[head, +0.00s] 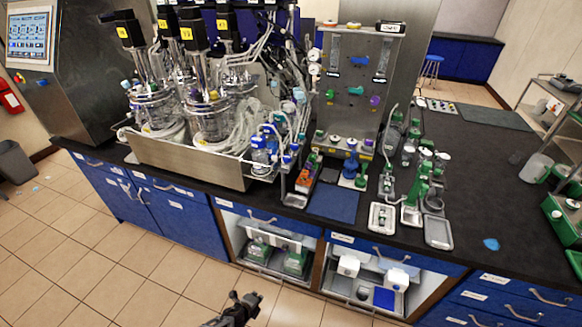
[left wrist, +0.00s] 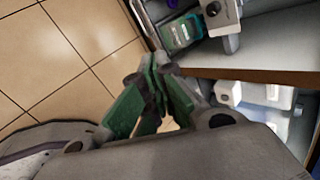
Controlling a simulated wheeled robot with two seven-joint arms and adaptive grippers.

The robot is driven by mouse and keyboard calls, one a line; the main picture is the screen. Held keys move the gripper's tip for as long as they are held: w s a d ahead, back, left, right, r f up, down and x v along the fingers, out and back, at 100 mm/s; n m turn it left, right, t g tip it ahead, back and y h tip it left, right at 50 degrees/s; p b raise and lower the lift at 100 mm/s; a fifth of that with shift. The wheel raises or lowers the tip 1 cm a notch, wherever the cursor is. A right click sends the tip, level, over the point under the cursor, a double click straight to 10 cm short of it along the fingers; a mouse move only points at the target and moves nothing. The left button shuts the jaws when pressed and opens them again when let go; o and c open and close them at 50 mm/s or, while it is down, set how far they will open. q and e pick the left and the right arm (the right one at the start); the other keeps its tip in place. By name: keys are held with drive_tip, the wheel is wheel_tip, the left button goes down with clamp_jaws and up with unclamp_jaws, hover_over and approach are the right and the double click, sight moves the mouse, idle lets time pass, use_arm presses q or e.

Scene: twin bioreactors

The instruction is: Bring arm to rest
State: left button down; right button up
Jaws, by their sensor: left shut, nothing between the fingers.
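My left gripper (head: 247,302) shows at the bottom of the head view, low in front of the blue cabinets and over the tiled floor. It is shut and empty, and apart from the bench. In the left wrist view its green-padded fingers (left wrist: 150,75) meet at the tips, with nothing between them. The floor and the open cabinet shelves lie beyond the fingers. My right gripper is not in view in either picture.
A black bench top (head: 300,215) carries glass bioreactors (head: 208,115) in a steel tray (head: 185,165), a steel panel (head: 355,90) and green-and-white devices (head: 420,185). Open cabinet bays (head: 270,245) hold pumps. The tiled floor (head: 110,265) at lower left is mostly clear.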

use_arm(q)
drive_tip(key=s+a+f+n+g+y+b, duration=0.1)
drive_tip(key=s+a+f+n+b, duration=0.15)
drive_tip(key=a+f+n, duration=0.4)
drive_tip(key=s+a+f+n+g+y+b, duration=0.1)
drive_tip(key=s+a+f+n, duration=0.3)
drive_tip(key=a+n, duration=0.45)
drive_tip(key=s+a+f+n+g+b, duration=0.1)
drive_tip(key=s+f, duration=0.4)
drive_tip(key=s, duration=0.5)
drive_tip(key=s+a+f+n+g+b, duration=0.1)
drive_tip(key=s+f+n+g+b, duration=0.1)
drive_tip(key=s+f, duration=0.4)
drive_tip(key=s+a+f+n+g+y+b, duration=0.1)
drive_tip(key=s+f+n+b, duration=0.2)
drive_tip(key=s, duration=1.3)
wheel_tip(320, 180, down, 2)
drive_tip(key=shift+f+b, duration=0.25)
drive_tip(key=shift+b, duration=0.95)
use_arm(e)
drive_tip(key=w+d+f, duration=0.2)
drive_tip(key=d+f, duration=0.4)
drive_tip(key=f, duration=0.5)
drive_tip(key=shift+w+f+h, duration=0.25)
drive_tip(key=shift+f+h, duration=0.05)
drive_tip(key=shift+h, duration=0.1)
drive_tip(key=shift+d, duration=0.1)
